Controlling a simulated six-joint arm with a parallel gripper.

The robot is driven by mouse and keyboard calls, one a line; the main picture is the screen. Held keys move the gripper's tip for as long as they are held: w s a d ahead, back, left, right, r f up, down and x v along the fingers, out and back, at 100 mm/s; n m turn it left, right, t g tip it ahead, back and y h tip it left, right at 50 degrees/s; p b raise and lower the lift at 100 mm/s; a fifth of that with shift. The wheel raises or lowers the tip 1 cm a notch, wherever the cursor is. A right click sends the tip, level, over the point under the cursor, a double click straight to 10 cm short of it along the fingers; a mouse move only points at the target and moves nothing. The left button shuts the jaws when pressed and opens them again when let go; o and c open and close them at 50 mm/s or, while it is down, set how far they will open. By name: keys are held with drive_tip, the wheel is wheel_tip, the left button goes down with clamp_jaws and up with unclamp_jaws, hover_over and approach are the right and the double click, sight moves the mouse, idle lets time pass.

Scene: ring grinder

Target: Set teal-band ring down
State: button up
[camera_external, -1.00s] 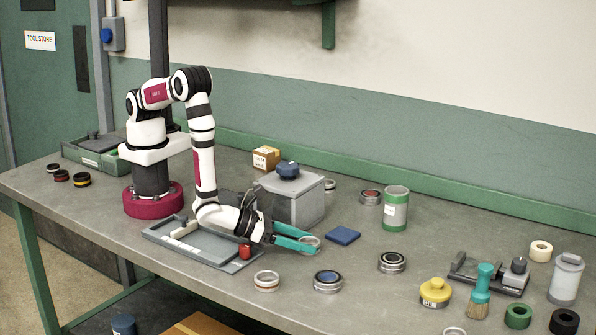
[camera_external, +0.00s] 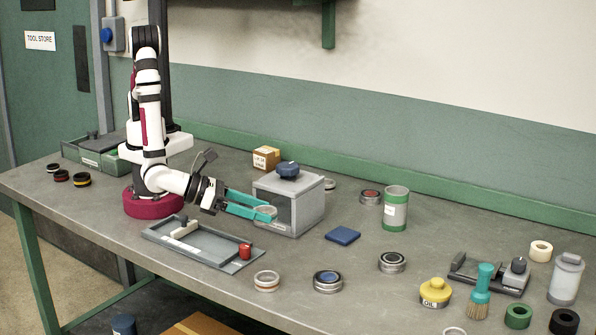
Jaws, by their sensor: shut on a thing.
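My gripper (camera_external: 264,212) has long teal fingers and is shut on a pale metallic ring (camera_external: 265,212), at the fingertips. The fingers hide part of the ring, and I cannot make out a teal band on it. The ring appears in front of the left face of the grey box (camera_external: 306,207), above the far right edge of the shallow grey tray (camera_external: 198,262). I cannot tell exactly how high it is above the bench.
A blue knob (camera_external: 288,170) tops the grey box. A red cylinder (camera_external: 245,251) stands at the tray's right end.

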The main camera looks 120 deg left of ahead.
drive_tip(key=shift+s+d+r, duration=0.2)
drive_tip(key=shift+d+r, duration=0.15)
wheel_tip(320, 180, up, 11)
drive_tip(key=s+a+n+g+y, duration=0.2)
drive_tip(key=a, duration=0.7)
drive_tip(key=s+a+n+g+y, duration=0.1)
drive_tip(key=s+a+n+g, duration=0.1)
drive_tip(key=a, duration=0.7)
drive_tip(key=s+a+n+g+y, duration=0.2)
drive_tip(key=s+a+n+g, duration=0.3)
drive_tip(key=s+a, duration=0.65)
wheel_tip(320, 180, down, 11)
drive_tip(key=w+a, duration=0.2)
drive_tip(key=s+a+f, duration=0.1)
drive_tip(key=a+f, duration=0.1)
drive_tip(key=a, duration=0.1)
drive_tip(key=s+a+f, duration=0.2)
drive_tip(key=a, duration=0.1)
drive_tip(key=s+a+f, duration=0.2)
drive_tip(key=a, duration=0.1)
drive_tip(key=shift+s+a+f, duration=0.25)
drive_tip(key=shift+f, duration=0.15)
drive_tip(key=shift+a+f, duration=0.2)
drive_tip(key=shift+f, duration=1.95)
drive_tip(key=shift+f, duration=0.1)
